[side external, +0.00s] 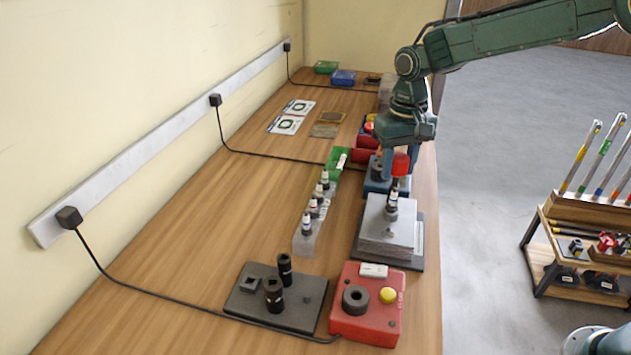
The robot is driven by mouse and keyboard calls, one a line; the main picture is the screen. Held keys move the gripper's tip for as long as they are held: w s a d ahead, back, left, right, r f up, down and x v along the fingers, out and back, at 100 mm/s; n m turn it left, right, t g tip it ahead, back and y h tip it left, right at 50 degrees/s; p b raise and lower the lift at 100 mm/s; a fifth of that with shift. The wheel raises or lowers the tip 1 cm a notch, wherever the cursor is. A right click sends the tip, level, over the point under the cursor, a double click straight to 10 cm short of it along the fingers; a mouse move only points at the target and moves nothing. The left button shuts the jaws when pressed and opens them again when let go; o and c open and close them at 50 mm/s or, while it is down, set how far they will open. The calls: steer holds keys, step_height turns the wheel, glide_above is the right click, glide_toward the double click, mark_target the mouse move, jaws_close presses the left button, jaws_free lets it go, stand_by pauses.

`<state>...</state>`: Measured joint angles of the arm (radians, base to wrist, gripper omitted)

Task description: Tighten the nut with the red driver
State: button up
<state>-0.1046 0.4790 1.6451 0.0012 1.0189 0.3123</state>
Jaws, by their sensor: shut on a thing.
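My gripper (402,147) points down over the right side of the bench and is shut on the red driver (401,164). The driver's red handle shows just below my gripper. Its dark lower end stands roughly upright over a grey block (384,246) on a dark base plate. A small dark part sits at the driver's foot on top of the block. The nut cannot be made out there, and I cannot tell whether the driver's tip touches it.
A red box (345,323) with a black ring and yellow button stands in front of the block. A dark plate (240,302) with black sockets lies to its left. A clear rack (303,244) of small bottles stands left of the block. A blue fixture (372,184) is close behind.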

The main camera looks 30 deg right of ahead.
steer(key=shift+f, duration=0.15)
stand_by(0.3)
steer(key=m, duration=0.7)
steer(key=shift+m, duration=0.4)
steer(key=shift+f, duration=0.1)
steer(key=m, duration=0.3)
steer(key=shift+m, duration=2.4)
steer(key=shift+s, duration=0.1)
